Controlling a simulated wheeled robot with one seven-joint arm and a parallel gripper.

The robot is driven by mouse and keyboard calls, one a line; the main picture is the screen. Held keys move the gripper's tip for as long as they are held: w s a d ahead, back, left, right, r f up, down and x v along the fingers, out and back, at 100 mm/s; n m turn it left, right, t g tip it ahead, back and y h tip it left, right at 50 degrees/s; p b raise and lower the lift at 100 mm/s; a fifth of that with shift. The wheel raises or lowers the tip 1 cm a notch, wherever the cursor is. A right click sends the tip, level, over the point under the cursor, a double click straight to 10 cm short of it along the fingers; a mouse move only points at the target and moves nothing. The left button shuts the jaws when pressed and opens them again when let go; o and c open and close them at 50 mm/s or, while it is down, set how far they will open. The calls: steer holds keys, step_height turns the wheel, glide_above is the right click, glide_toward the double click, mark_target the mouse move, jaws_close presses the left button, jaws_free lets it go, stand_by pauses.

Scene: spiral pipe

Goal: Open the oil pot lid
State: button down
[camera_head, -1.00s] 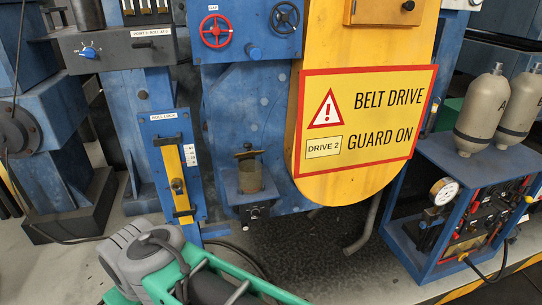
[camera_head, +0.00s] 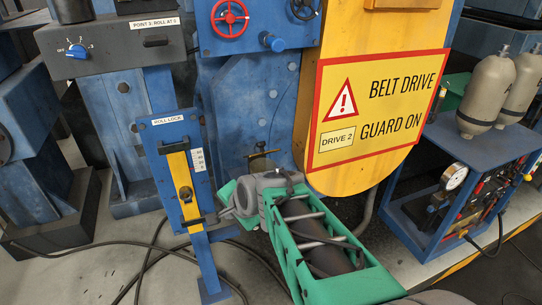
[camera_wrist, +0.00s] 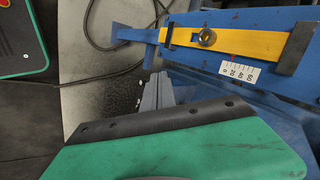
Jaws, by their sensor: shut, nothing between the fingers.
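The oil pot is mostly hidden behind my arm in the head view. Only its dark lid (camera_head: 263,155) and a little of the top show, just above my wrist. I cannot tell from this whether the lid sits fully down. My gripper (camera_head: 227,211) is in front of the pot, to the lower left of the lid, with its fingers pointing left toward the roll lock panel. In the wrist view my gripper's grey fingers (camera_wrist: 157,77) are together and empty. The pot does not show in the wrist view.
The blue roll lock panel (camera_head: 158,135) with its yellow strip (camera_head: 183,176) stands close left of my fingers; the strip also shows in the wrist view (camera_wrist: 262,42). The yellow belt guard (camera_head: 345,185) is right of the pot. Cables (camera_head: 150,255) lie on the floor.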

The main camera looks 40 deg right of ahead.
steer(key=w+d+r+m+t+h+p, duration=0.1)
steer(key=w+d+m+t, duration=0.2)
steer(key=d+m, duration=0.7)
steer(key=m+t+h+p, duration=0.1)
steer(key=m+t+h, duration=0.1)
steer(key=m, duration=1.2)
glide_toward(261, 148)
steer(key=s+f, duration=0.2)
steer(key=s, duration=0.3)
steer(key=p+x, duration=0.2)
steer(key=x, duration=0.8)
steer(key=shift+w, duration=0.2)
steer(key=shift+r, duration=0.1)
